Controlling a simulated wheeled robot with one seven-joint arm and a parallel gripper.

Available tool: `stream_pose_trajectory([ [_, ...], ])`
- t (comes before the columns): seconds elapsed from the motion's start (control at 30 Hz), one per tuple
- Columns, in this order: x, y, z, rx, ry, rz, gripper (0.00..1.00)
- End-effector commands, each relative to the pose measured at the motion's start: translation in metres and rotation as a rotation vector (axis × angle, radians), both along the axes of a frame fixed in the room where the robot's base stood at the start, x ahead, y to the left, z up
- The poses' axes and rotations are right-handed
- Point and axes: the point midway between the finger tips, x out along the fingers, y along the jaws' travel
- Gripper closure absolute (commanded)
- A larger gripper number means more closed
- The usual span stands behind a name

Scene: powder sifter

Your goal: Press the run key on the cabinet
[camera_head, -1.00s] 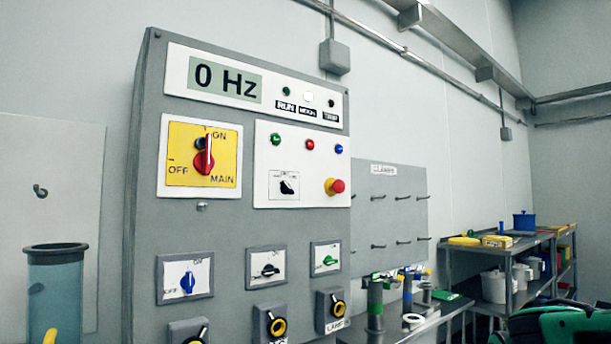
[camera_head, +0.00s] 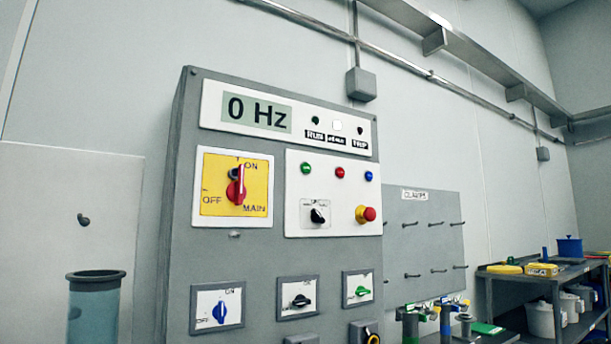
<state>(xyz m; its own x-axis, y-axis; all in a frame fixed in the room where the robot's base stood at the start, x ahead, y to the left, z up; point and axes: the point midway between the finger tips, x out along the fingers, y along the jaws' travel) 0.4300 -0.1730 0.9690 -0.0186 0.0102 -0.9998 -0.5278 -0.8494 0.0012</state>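The grey cabinet (camera_head: 180,260) stands in the middle of the view. Its display (camera_head: 257,112) reads 0 Hz. Beside the display are small lamps, with labels that appear to read RUN (camera_head: 315,120) and TRIP (camera_head: 360,131); the middle lamp (camera_head: 337,125) looks white. Below is a white panel with a green button (camera_head: 306,168), a red button (camera_head: 340,172), a blue button (camera_head: 368,176), a black selector (camera_head: 318,214) and a red mushroom button on a yellow collar (camera_head: 366,214). None of these buttons has a readable label. My gripper is not in view.
A red main switch on a yellow plate (camera_head: 236,188) points up toward ON. Blue (camera_head: 219,312), black (camera_head: 300,301) and green (camera_head: 361,291) selectors sit lower. A bluish cylinder (camera_head: 95,305) stands at left. A pegboard (camera_head: 425,240) and shelf cart (camera_head: 520,282) are at right.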

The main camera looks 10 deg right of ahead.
Motion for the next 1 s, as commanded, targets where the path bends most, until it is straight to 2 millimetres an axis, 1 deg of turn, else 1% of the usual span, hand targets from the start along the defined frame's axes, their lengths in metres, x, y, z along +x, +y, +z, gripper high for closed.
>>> stream_pose_trajectory([
  [0.03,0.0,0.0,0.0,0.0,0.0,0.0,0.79],
  [0.07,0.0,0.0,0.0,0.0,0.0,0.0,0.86],
  [0.1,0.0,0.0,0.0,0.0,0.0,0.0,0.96],
  [0.13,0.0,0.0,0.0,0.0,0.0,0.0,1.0],
  [1.0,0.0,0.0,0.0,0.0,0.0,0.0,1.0],
])
